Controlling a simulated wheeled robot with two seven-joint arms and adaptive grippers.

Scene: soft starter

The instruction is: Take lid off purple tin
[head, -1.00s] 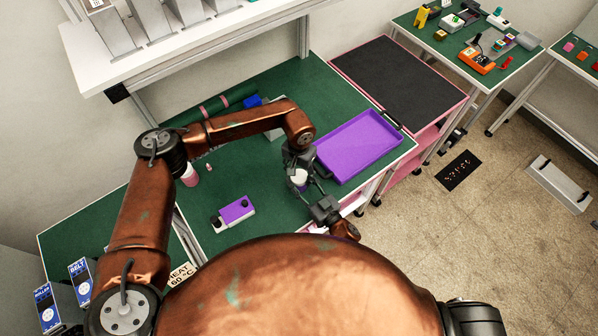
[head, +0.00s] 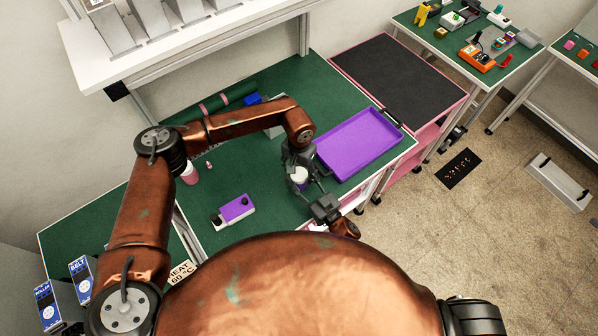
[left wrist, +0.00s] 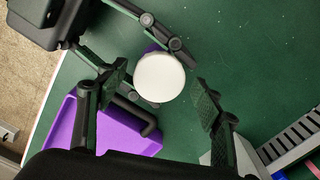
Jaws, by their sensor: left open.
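The purple tin shows only as a small purple patch (left wrist: 152,47) at the edge of its round white lid (left wrist: 160,77) in the left wrist view. The lid also shows in the head view (head: 299,175). My left gripper (left wrist: 161,92) is open, with one finger on each side of the lid and a gap to its right finger. It hangs over the lid in the head view. My right gripper (head: 318,200) comes in from the table's front edge. Its fingers straddle the tin under the lid and appear closed on it, though the lid hides most of the contact.
A purple tray (head: 358,146) with black handles lies close to the right of the grippers. A purple-and-white box with black knobs (head: 236,208) sits at left on the green table (head: 270,215). A pink bottle (head: 190,174) stands behind my left arm. A shelf (head: 200,48) overhangs the back.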

